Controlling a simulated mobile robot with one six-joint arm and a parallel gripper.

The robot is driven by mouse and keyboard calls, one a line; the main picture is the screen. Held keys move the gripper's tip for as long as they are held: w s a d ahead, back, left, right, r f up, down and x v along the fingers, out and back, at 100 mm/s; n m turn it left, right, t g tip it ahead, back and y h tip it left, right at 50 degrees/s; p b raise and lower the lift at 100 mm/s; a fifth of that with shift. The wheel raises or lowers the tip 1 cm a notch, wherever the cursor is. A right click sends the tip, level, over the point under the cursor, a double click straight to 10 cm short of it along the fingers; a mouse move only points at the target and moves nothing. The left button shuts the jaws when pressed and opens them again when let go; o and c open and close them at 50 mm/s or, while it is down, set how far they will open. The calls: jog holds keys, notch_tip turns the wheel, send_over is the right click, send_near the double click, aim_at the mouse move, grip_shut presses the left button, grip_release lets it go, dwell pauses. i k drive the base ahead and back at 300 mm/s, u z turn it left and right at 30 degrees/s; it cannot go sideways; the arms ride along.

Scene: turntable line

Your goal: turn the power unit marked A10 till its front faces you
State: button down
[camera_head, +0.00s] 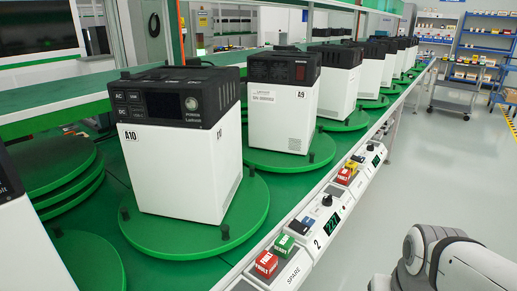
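The power unit marked A10 (175,170) stands upright on a round green turntable (190,246) at the left. It is a white box with a black top. The face towards me, turned slightly to the left, carries the A10 label, a black panel with AC and DC markings, a dark screen and a round knob. A plainer white side shows to its right. Black pegs stand on the turntable's rim. My arm link (445,255) shows at the lower right; my gripper is out of view.
A control strip (290,262) with red and green buttons, a dial and a green display marked 2 runs along the table edge. The unit A9 (285,105) and several others stand on turntables behind. Grey floor (430,180) at the right is clear before a trolley (452,100).

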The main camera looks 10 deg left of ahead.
aim_at(160, 237)
jog(key=z, duration=1.4)
jog(key=i, duration=2)
jog(key=u, duration=3.55)
jog(key=i, duration=1)
jog(key=u, duration=0.05)
